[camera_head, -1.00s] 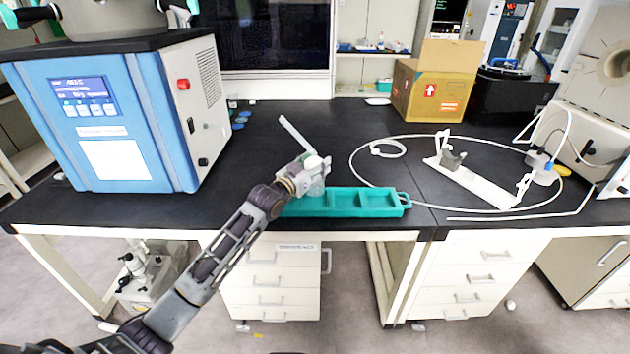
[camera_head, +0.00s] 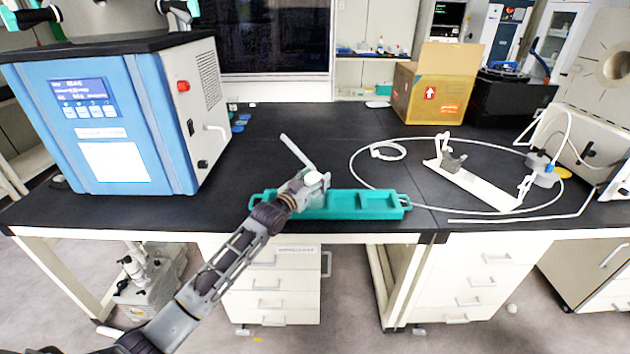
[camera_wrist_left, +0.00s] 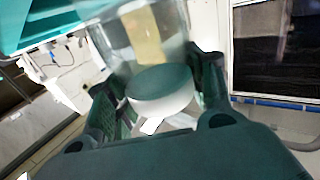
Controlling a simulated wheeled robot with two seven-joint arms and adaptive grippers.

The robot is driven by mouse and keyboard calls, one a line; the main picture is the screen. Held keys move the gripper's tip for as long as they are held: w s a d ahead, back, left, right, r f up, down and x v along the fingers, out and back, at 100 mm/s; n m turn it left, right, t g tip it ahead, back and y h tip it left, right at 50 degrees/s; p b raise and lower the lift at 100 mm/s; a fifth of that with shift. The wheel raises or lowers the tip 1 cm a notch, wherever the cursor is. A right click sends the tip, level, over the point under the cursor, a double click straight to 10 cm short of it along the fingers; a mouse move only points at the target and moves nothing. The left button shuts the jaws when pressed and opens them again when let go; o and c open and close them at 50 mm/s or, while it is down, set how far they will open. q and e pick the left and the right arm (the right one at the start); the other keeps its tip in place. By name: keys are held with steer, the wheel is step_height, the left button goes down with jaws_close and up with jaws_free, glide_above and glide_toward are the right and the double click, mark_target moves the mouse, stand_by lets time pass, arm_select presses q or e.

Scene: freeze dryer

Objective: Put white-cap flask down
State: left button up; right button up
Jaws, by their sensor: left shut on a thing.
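My left gripper (camera_head: 308,189) is shut on the white-cap flask, whose white cap (camera_head: 313,178) shows at the gripper's tip. In the left wrist view the clear flask (camera_wrist_left: 145,35) and its white cap (camera_wrist_left: 162,92) sit between the two dark green fingers (camera_wrist_left: 155,100). A teal tray (camera_head: 378,212) with several compartments lies along the table's front edge. The gripper and flask overlap its left part in the head view; whether the flask touches the tray is hidden. A pale rod (camera_head: 297,151) sticks up and left from beside the flask. My right gripper is not in view.
A blue and white machine (camera_head: 120,130) stands at the left of the black table (camera_head: 265,150). A white hose loop (camera_head: 352,160) and a white stand (camera_head: 475,186) lie to the right. A cardboard box (camera_head: 430,95) is behind. The table between machine and hose is mostly clear.

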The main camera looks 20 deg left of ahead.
mark_target(309, 184)
arm_select(q)
steer(key=shift+f, duration=0.1)
steer(key=o, duration=1.2)
steer(key=shift+c, duration=0.2)
steer(key=shift+s+a, duration=0.1)
steer(key=shift+s, duration=0.1)
steer(key=shift+v, duration=0.85)
steer(key=shift+s+a, duration=0.2)
steer(key=shift+s, duration=0.5)
steer(key=shift+p+v, duration=0.3)
steer(key=shift+v, duration=0.7)
steer(key=shift+s+a, duration=0.1)
steer(key=shift+s, duration=0.2)
steer(key=shift+v, duration=2.9)
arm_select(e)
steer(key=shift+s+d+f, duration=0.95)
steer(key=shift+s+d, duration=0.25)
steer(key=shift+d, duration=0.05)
